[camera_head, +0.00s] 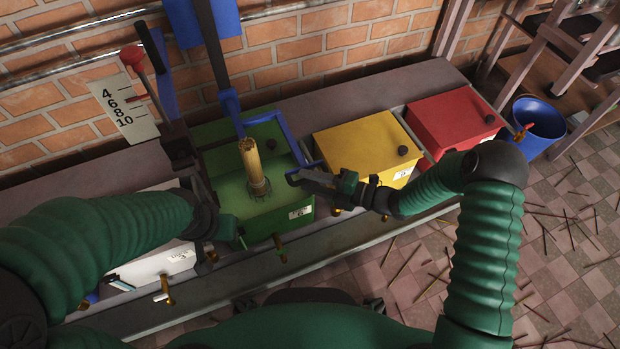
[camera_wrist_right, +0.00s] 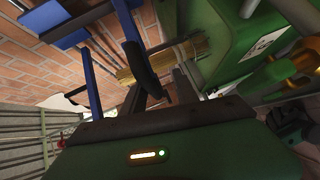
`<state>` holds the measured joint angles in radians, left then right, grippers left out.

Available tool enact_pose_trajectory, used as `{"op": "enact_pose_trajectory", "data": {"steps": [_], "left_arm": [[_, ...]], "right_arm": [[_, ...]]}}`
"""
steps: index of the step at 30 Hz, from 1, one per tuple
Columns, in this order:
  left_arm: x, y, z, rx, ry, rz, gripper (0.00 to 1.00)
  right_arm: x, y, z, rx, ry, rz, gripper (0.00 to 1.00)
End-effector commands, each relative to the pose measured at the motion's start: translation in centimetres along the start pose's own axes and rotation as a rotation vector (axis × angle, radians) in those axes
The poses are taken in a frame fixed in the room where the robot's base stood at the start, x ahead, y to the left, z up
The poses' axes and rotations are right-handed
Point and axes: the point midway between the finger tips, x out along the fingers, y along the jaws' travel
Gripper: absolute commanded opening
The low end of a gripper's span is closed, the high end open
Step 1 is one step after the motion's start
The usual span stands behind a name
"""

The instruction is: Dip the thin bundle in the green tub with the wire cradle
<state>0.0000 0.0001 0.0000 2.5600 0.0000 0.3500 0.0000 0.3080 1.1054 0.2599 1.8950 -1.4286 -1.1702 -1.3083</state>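The green tub (camera_head: 272,222) stands left of centre in the head view, its green surface showing inside the rim. A thin tan bundle (camera_head: 250,158) stands nearly upright in the wire cradle (camera_head: 260,188) over the tub. The bundle also shows in the right wrist view (camera_wrist_right: 185,58). A blue frame (camera_head: 232,112) reaches over the tub. My right gripper (camera_head: 302,178) is at the blue bar by the tub's right rim; its finger gap is unclear. My left gripper (camera_head: 222,236) is by the tub's front left corner, its fingers hard to make out.
A yellow tub (camera_head: 362,146) and a red tub (camera_head: 450,118) with lids stand to the right. A white tub (camera_head: 160,264) is at left, behind my left arm. A numbered scale (camera_head: 125,108) and a red-knobbed lever (camera_head: 132,56) stand behind. A blue bucket (camera_head: 540,118) and scattered sticks are on the floor.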

Motion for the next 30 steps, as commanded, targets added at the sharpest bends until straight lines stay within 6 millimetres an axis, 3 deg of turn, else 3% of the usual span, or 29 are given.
{"op": "enact_pose_trajectory", "data": {"steps": [6,10,24,30], "left_arm": [[-0.1,0.0,0.0,0.0,0.0,0.0,0.36],[-1.0,0.0,-0.2,0.0,0.0,0.0,0.36],[-6.4,0.0,-1.5,0.0,0.0,0.0,0.36],[-7.0,0.0,-1.7,0.0,0.0,0.0,0.36]], "right_arm": [[-0.1,0.3,0.0,-0.003,-0.001,0.005,0.36],[-1.3,0.7,0.0,-0.003,-0.002,0.005,0.36],[-14.0,0.6,0.0,0.0,-0.003,0.004,0.36],[-16.6,0.1,0.0,-0.001,0.0,0.003,0.36]]}}
